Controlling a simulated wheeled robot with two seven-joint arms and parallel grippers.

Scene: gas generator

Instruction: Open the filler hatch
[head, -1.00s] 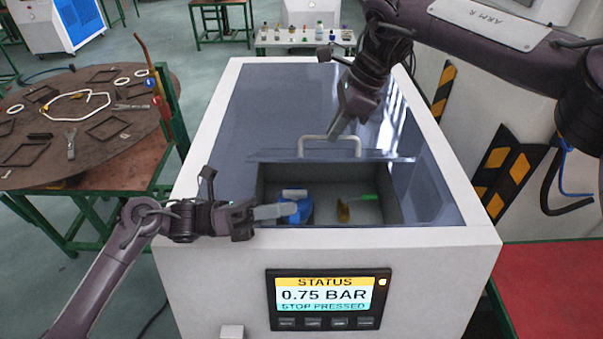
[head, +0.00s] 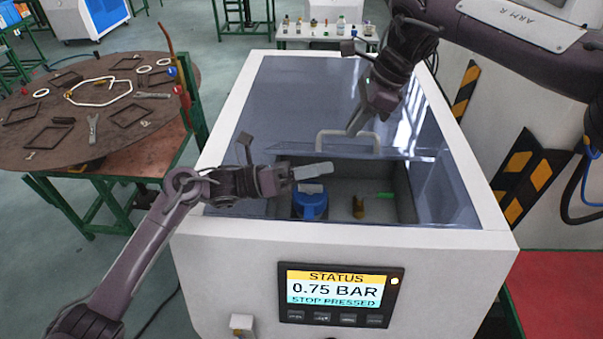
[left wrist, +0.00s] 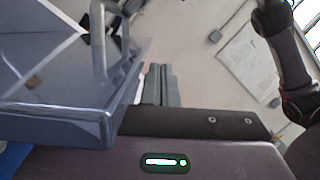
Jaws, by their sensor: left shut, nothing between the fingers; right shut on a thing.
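The filler hatch lid (head: 396,153) is a grey, glossy panel on top of the white generator housing. It stands partly raised, with the compartment open in front of it. My right gripper (head: 358,122) is shut on its pale bar handle (head: 322,142). My left gripper (head: 316,170) is shut and empty, over the compartment just in front of the lid's edge. I cannot tell whether it touches the lid. In the left wrist view, the left fingers (left wrist: 160,84) are beside the lid (left wrist: 60,115) and its handle (left wrist: 98,40).
Inside the compartment are a blue capped part (head: 311,204) and a brass fitting (head: 358,207) with a green piece (head: 385,195). The status display (head: 338,295) reads 0.75 BAR, STOP PRESSED. A round table (head: 60,150) with tools and frames stands at left.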

